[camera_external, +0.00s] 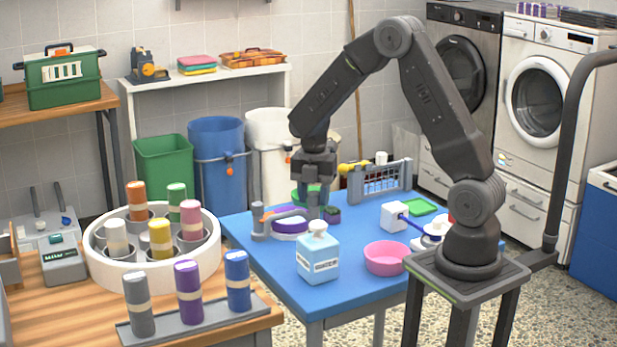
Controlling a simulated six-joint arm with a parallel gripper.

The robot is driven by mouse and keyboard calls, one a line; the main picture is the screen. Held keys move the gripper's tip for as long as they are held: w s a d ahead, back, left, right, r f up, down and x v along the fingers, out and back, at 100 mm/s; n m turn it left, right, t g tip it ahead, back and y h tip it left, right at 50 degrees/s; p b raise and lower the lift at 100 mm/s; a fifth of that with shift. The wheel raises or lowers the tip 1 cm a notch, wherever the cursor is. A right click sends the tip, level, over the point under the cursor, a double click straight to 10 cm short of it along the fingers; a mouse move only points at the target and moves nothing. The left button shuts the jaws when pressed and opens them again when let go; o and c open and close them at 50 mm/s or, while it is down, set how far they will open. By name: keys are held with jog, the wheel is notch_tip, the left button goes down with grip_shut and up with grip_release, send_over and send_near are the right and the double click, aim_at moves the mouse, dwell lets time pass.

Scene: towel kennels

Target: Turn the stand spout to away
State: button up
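A grey stand (260,224) rises at the left edge of the blue table. A grey bar that looks like its spout (286,214) reaches from the stand to the right, over a purple and white round dish (290,226). My gripper (314,208) points down just right of the bar's end, low over the table. Its fingertips are small and dark here, and I cannot tell whether they touch the bar or are open or shut. A green round thing (299,196) shows partly hidden behind my gripper.
A light blue bottle (318,258) and a pink bowl (386,257) stand in front on the blue table (349,293). A grey rack (380,181) stands behind, with a white box (394,216) to the right. A wooden table with colored rolls is at left.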

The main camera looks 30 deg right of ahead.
jog(key=o, duration=0.3)
notch_tip(320, 180, up, 14)
dwell(0.6)
jog(key=s+d+r+m+t, duration=0.2)
jog(key=s+d+m, duration=0.6)
jog(key=m, duration=0.5)
jog(key=s+d+r+m+t, duration=0.3)
jog(key=s+d+m, duration=0.5)
jog(key=s+m, duration=0.3)
jog(key=m, duration=0.3)
jog(key=shift+s+r+t, duration=0.25)
jog(key=shift+s+t, duration=0.05)
